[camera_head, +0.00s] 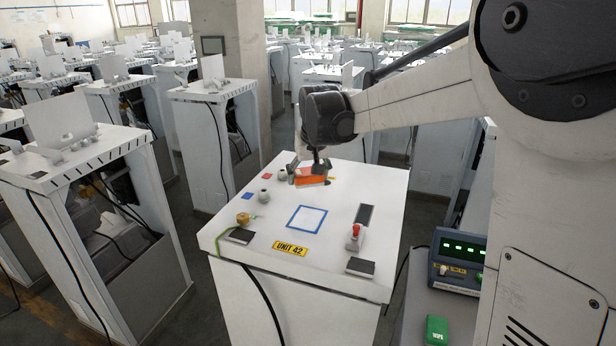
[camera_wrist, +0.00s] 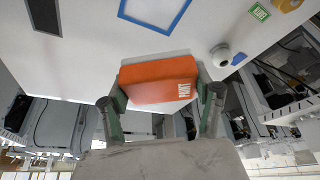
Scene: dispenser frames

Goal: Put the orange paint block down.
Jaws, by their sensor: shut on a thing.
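The orange paint block (camera_head: 312,179) is at the far part of the white cabinet top (camera_head: 350,190). My gripper (camera_head: 306,172) comes down over it from above. In the wrist view, the orange block (camera_wrist: 158,82) with white lettering sits between the two fingers of my gripper (camera_wrist: 160,92), which are shut on its ends. Whether its underside touches the top or hangs a little above it, I cannot tell. A blue square outline (camera_head: 306,208) is marked on the middle of the top, nearer the front than the block; its edge (camera_wrist: 150,24) also shows in the wrist view.
Two small round pale fittings (camera_head: 265,196) stand left of the block. A yellow knob (camera_head: 243,219) and a red-topped switch (camera_head: 354,238) stand near the front. A control box (camera_head: 457,262) and a green block (camera_head: 436,330) are at the right. The area inside the blue outline is clear.

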